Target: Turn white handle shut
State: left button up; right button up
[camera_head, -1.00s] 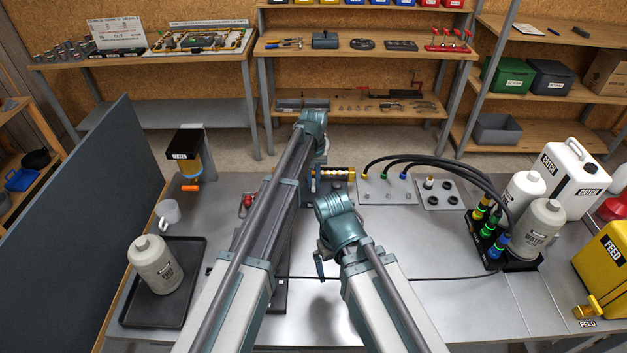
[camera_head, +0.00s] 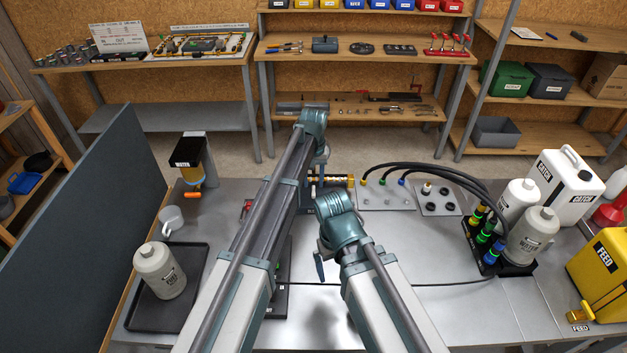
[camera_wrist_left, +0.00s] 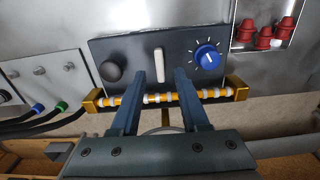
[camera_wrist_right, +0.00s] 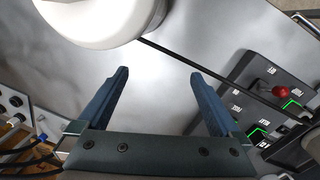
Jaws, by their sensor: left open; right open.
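The white handle (camera_wrist_left: 159,65) is a slim lever on a dark panel (camera_wrist_left: 135,46), between a black knob (camera_wrist_left: 113,69) and a blue dial (camera_wrist_left: 207,56). It points roughly up and down in the left wrist view. My left gripper (camera_wrist_left: 160,73) is open, with one fingertip on each side of the handle in that view. I cannot tell whether either finger touches it. In the head view my left arm covers most of the panel. My right gripper (camera_wrist_right: 160,73) is open and empty above the metal bench.
A gold-and-white tube (camera_wrist_left: 160,97) runs along the panel's edge, close to my left fingers. A black box with a red-knobbed switch (camera_wrist_right: 281,91) lies right of my right gripper. Hoses (camera_head: 430,170) and bottles (camera_head: 530,236) stand right; a tray (camera_head: 196,290) sits left.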

aim_at(313, 190)
pick_arm(q)
notch_tip(313, 190, up, 11)
jog(key=p, duration=0.9)
jog(key=shift+f+p, duration=0.15)
jog(key=shift+p, duration=0.15)
pick_arm(e)
notch_tip(313, 190, up, 11)
jog(key=shift+f, duration=0.15)
pick_arm(q)
jog(key=s+a+f+m+b, duration=0.1)
jog(key=s+f+b, duration=0.3)
jog(key=s, duration=0.6)
jog(key=s+a+f+m+b, duration=0.1)
jog(key=s+f+b, duration=0.3)
jog(key=s, duration=0.7)
jog(key=s+a+f+m+y+b, duration=0.1)
jog(key=s+a+f+b, duration=0.2)
jog(key=s, duration=0.7)
jog(key=shift+s+a+f+m+b, duration=0.2)
jog(key=shift+a+f+m+b, duration=0.15)
jog(key=shift+f+b, duration=0.45)
pick_arm(e)
notch_tip(313, 190, down, 13)
jog(key=shift+r, duration=0.2)
pick_arm(q)
jog(key=shift+r, duration=0.1)
jog(key=shift+w, duration=0.1)
